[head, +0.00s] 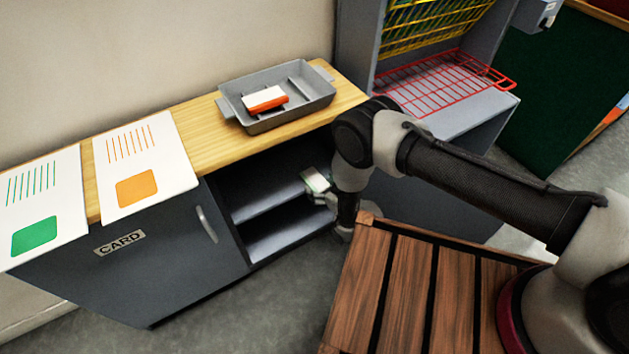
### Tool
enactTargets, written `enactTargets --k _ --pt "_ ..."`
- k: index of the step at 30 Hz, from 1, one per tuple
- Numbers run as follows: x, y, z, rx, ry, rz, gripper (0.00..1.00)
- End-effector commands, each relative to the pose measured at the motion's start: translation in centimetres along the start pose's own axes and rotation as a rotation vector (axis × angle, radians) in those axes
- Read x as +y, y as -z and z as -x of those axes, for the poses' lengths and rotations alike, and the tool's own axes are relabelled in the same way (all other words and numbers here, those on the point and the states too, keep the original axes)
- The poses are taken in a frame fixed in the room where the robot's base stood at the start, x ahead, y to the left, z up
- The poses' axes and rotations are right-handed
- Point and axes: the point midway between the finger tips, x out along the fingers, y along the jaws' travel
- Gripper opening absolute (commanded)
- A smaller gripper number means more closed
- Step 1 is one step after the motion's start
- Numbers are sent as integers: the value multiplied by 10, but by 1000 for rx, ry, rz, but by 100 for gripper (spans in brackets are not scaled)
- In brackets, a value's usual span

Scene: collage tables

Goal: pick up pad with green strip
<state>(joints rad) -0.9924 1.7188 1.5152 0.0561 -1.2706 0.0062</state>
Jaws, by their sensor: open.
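A white pad with a green strip (316,181) shows at the front of the open dark shelf compartment (262,226), on or just above its upper shelf. My gripper (328,197) is beside the pad at the compartment's right side, close to its near end. My arm hides most of the gripper. The jaws are open, and I cannot tell whether the pad lies between the fingers or whether they touch it.
A grey tray (236,107) with an orange-and-white pad (264,98) stands on the wooden counter. A slatted wooden surface (402,290) lies below my arm. A red wire rack (440,82) is at the back right.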

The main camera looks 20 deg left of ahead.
Motion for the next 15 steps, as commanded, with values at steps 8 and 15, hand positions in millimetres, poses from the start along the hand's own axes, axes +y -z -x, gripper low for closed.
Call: enactTargets --k 8,15 --pt "0 0 0 0 0 0 48" --pt "0 0 0 0 0 1 33"
